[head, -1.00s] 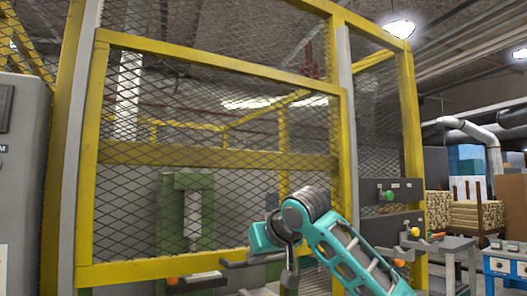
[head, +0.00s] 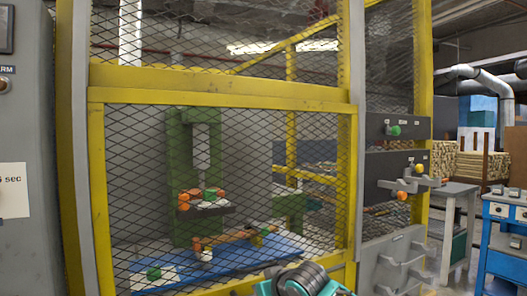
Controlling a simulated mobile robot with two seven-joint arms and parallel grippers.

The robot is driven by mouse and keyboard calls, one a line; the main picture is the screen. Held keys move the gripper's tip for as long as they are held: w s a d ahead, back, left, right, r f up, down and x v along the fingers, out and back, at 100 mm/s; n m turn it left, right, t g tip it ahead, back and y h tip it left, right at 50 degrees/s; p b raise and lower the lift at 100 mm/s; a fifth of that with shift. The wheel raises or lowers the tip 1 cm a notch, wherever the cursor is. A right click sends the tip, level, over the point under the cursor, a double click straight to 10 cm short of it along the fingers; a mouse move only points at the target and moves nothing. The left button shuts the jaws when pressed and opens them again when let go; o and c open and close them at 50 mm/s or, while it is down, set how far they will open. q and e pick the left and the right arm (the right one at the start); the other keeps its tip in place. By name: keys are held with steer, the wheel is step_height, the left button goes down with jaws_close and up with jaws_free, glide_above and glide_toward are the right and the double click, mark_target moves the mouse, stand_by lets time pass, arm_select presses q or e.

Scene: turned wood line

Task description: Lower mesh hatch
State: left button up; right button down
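The mesh hatch (head: 215,98) is a yellow frame with black wire mesh. Its top bar lies just below the fixed yellow crossbar (head: 215,80), and its mesh covers the opening in front of the machine. Its lower edge is near the bottom of the view, partly behind my arm. My teal and grey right arm shows only as a rounded joint at the bottom middle, in front of the hatch's lower part. My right gripper is below the picture, so its hold on the hatch cannot be seen. My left gripper is not in view.
Behind the mesh stand a green machine (head: 178,150) and a blue bed (head: 230,258) with orange and green knobs. A dark panel (head: 380,165) with coloured knobs and grey brackets is right of the hatch. A grey cabinet (head: 25,120) stands left. A blue workbench (head: 503,240) is far right.

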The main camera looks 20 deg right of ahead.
steer(key=shift+w+f, duration=0.1)
steer(key=shift+w, duration=0.05)
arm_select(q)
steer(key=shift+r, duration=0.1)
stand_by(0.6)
